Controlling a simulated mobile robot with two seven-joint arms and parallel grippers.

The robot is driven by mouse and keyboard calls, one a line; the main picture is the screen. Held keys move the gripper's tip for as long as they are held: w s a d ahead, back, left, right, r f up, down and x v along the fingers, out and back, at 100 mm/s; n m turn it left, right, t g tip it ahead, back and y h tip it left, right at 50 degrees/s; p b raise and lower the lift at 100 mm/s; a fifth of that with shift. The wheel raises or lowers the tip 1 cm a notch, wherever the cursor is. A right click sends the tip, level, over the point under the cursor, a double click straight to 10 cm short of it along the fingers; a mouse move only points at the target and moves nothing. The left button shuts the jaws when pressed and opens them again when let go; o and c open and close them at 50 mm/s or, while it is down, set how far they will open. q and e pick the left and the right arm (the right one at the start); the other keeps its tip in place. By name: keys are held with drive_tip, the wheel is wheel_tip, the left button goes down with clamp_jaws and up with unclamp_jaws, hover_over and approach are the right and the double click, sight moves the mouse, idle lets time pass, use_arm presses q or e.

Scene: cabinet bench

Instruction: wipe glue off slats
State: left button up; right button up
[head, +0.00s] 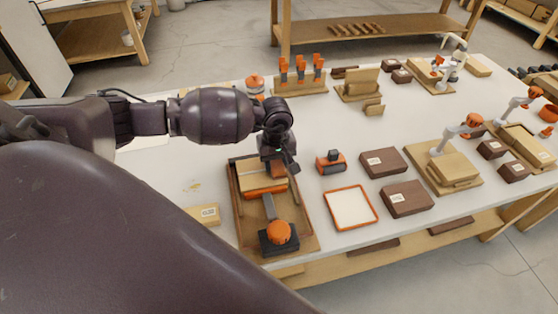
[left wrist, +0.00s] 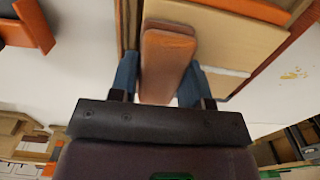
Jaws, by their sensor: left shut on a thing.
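My left gripper (head: 281,160) is over the far part of a brown-rimmed wooden tray (head: 240,215). It is shut on a brown-orange block (head: 278,168), which also shows between the two blue fingers in the left wrist view (left wrist: 166,65). Light wooden slats (head: 255,182) lie in the tray, with an orange band across them. They also show beside the block in the left wrist view (left wrist: 235,38). I cannot tell whether the block touches the slats. No glue shows clearly on them. My right gripper is not in view.
A black device with an orange knob (head: 278,232) sits at the tray's near end. A white orange-rimmed panel (head: 351,208), an orange-and-black tool (head: 331,162) and brown boxes (head: 405,198) stand to the right. A yellowish smear (head: 191,187) marks the white table left of the tray.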

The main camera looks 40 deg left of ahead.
sight(264, 171)
use_arm(q)
drive_tip(key=shift+s+a, duration=0.4)
drive_tip(key=shift+s, duration=0.1)
drive_tip(key=shift+s+a, duration=0.55)
drive_tip(key=shift+s, duration=0.05)
drive_tip(key=shift+s+a, duration=0.15)
drive_tip(key=shift+s, duration=0.05)
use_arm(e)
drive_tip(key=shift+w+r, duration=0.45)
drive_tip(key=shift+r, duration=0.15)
use_arm(q)
drive_tip(key=shift+s, duration=0.1)
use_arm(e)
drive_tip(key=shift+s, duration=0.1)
